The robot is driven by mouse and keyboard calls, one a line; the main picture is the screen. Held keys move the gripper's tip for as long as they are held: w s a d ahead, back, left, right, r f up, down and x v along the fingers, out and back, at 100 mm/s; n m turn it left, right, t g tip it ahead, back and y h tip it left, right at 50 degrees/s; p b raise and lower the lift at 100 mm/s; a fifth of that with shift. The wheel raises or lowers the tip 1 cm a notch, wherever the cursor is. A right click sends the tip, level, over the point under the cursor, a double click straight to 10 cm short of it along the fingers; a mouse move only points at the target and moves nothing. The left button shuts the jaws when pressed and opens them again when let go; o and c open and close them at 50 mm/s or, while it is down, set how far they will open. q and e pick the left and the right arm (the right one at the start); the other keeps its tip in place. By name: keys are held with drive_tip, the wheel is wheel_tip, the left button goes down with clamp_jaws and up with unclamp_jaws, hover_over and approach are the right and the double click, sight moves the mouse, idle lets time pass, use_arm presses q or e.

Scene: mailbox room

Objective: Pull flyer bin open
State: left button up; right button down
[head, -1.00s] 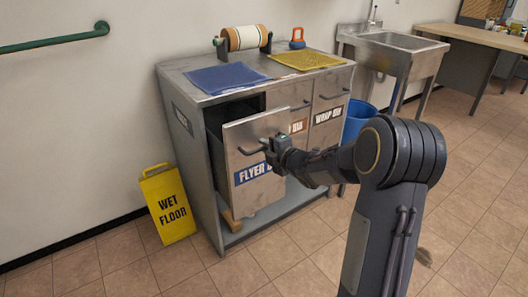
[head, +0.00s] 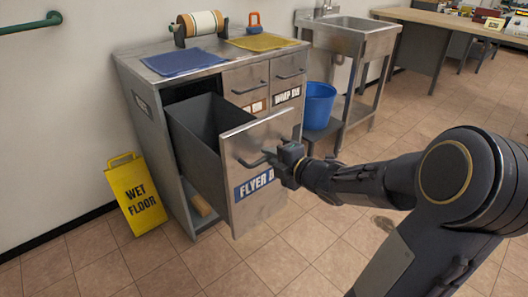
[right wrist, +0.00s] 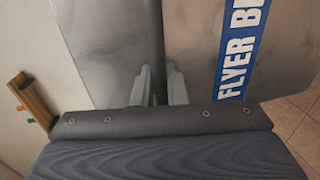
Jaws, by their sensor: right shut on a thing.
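The flyer bin (head: 262,190) is a metal-fronted drawer with a blue "FLYER BIN" label, pulled far out of the left side of the cabinet (head: 145,112). Its dark inside looks empty from here. My right gripper (head: 276,156) is shut on the bar handle (head: 248,163) on the bin's front. In the right wrist view the fingers (right wrist: 158,88) close around the dark handle bar (right wrist: 154,45), beside the blue label (right wrist: 240,45). My left gripper is not in view.
A yellow wet floor sign (head: 138,196) stands left of the cabinet. A blue bucket (head: 318,106) and a metal sink (head: 350,28) are to the right. Two shut drawers (head: 290,68) sit beside the bin.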

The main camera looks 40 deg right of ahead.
idle(0.3)
drive_tip(key=c, duration=1.5)
unclamp_jaws()
drive_tip(key=shift+c, duration=0.2)
drive_tip(key=shift+s, duration=0.1)
drive_tip(key=p+v, duration=0.2)
drive_tip(key=v, duration=0.5)
drive_tip(key=shift+s, duration=0.35)
drive_tip(key=shift+d, duration=0.1)
